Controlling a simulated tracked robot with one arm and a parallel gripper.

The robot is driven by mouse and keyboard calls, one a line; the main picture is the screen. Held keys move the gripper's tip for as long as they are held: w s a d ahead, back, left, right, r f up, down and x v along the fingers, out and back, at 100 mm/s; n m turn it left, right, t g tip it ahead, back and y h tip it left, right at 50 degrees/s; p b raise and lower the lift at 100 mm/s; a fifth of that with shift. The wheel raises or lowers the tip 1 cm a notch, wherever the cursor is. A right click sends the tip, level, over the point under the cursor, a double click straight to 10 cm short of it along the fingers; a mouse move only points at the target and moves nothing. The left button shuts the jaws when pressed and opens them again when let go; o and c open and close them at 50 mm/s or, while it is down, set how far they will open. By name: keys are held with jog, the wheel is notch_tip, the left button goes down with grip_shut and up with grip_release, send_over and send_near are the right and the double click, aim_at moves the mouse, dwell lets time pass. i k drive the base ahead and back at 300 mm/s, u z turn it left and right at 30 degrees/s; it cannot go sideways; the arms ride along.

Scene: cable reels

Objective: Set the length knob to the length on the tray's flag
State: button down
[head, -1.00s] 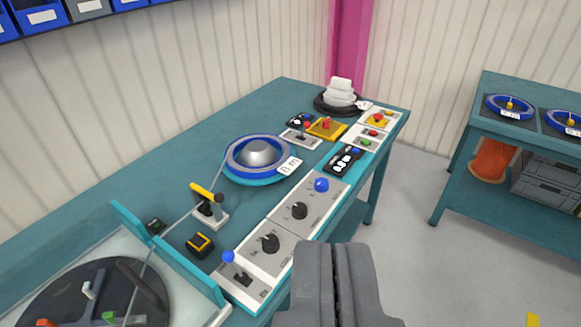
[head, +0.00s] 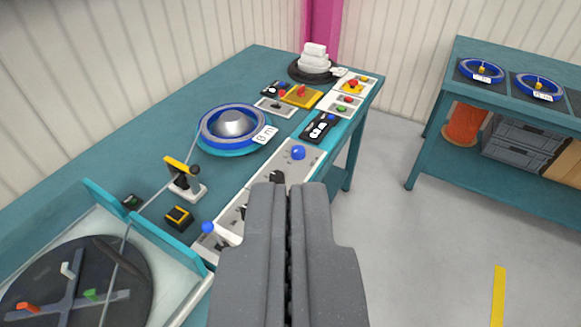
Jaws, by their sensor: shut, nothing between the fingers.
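The blue ring-shaped tray (head: 206,135) with a grey domed centre sits on the teal bench. Its white flag (head: 265,135) seems to read "8 m", but the print is small. White control panels (head: 294,171) run along the bench's front edge. A black knob (head: 277,178) shows just past my fingertips, partly hidden. A second dark knob on the nearer panel is mostly covered by my gripper, and I cannot tell which one sets length. My gripper (head: 285,188) is shut and empty, in front of the panels. I cannot tell whether it touches them.
A blue knob (head: 298,152), a black display (head: 319,126) and red and green buttons line the panels farther back. A yellow-handled lever (head: 181,168) and a turntable (head: 75,280) stand at left. A second bench (head: 455,70) stands right, across clear floor.

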aim_at(298, 151)
jog(key=z, duration=0.05)
jog(key=k, duration=0.6)
jog(key=z, duration=0.4)
jog(key=i, duration=1.75)
jog(key=u, duration=0.65)
